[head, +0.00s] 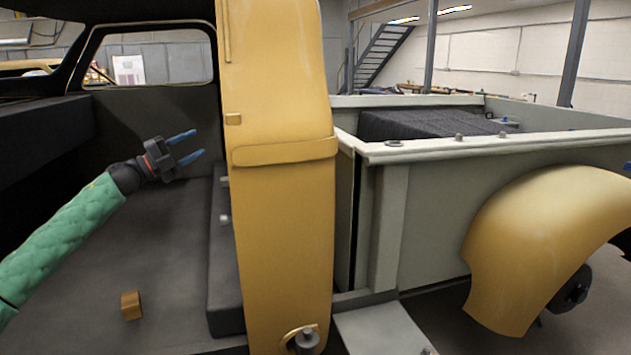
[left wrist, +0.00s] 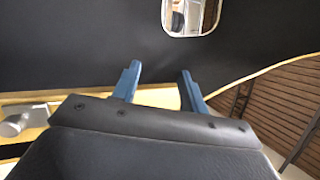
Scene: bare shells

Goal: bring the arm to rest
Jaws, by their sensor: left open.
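My left arm comes in from the left in the head view, in a green quilted sleeve. My left gripper (head: 191,146) is open, with two blue fingers apart and nothing between them. It is held inside the dark truck cab, left of the yellow pillar, and its fingers point right. In the left wrist view the two blue fingers of the left gripper (left wrist: 158,88) also stand apart, with a dark panel (left wrist: 80,45) beyond them. My right gripper is in neither view.
A yellow pillar (head: 285,220) stands right of the gripper. A small brown block (head: 131,305) lies on the dark cab floor (head: 165,240). Further right are the grey truck bed (head: 440,205) and a yellow fender (head: 525,240). The cab's rear window (head: 150,57) is behind.

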